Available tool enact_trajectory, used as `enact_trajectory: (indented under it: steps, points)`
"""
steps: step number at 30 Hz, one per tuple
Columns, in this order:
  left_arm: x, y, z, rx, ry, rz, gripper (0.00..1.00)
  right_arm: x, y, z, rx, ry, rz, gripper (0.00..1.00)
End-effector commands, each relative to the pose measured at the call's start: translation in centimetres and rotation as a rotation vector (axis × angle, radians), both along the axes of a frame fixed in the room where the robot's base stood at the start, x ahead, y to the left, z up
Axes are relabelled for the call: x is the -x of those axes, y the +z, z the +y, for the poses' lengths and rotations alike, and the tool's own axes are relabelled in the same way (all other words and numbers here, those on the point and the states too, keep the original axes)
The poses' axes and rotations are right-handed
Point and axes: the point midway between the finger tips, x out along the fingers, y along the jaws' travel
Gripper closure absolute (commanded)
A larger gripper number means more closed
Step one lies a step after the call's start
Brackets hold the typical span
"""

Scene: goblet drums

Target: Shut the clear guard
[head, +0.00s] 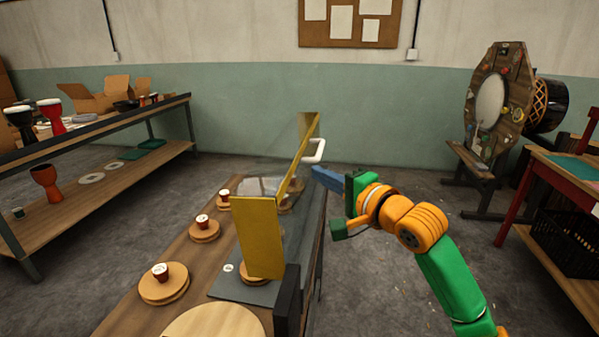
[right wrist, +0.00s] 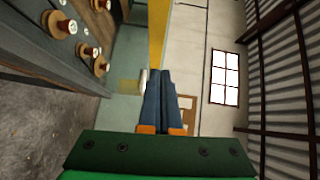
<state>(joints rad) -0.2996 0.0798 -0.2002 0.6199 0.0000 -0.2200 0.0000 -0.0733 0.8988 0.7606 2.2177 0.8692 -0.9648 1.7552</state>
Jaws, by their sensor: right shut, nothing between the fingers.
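The clear guard has a yellow bar (head: 298,160) with a white handle (head: 316,152) on its right side. A yellow end panel (head: 259,236) stands at the near side on a dark plate on the bench. The clear sheet is hard to see, so I cannot tell how far the guard is open. My right gripper (head: 322,178) has its blue fingers together and empty, just below and right of the handle. In the right wrist view, the shut fingers (right wrist: 166,88) are beside the pale handle (right wrist: 143,82), with the yellow bar (right wrist: 158,35) beyond; contact is unclear. My left gripper is out of view.
Small red cups on round wooden discs (head: 164,284) line the bench's left part. A shelf (head: 100,186) with goblet drums stands at the left. A red-legged table (head: 570,180) with a black crate (head: 565,244) is at the right. Floor between is open.

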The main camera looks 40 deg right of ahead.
Motion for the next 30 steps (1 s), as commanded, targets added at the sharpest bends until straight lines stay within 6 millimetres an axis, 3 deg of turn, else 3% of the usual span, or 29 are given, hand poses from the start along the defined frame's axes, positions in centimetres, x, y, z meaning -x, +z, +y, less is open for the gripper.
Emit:
enact_trajectory:
  steps: [3,9,23,26,30]
  points:
    - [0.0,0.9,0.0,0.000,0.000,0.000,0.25,-1.8,0.2,1.0,0.002,0.001,0.000,1.00]
    - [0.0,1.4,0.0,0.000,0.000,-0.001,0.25,-3.4,-0.2,2.2,0.000,-0.001,0.000,1.00]
    - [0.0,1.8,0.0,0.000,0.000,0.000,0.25,-3.7,-0.2,2.4,0.003,-0.002,0.004,1.00]
    - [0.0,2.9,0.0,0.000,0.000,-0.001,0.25,-4.3,0.2,2.6,0.015,-0.002,0.020,1.00]
    - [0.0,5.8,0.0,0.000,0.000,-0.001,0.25,-6.0,0.8,3.0,0.049,0.000,0.067,1.00]
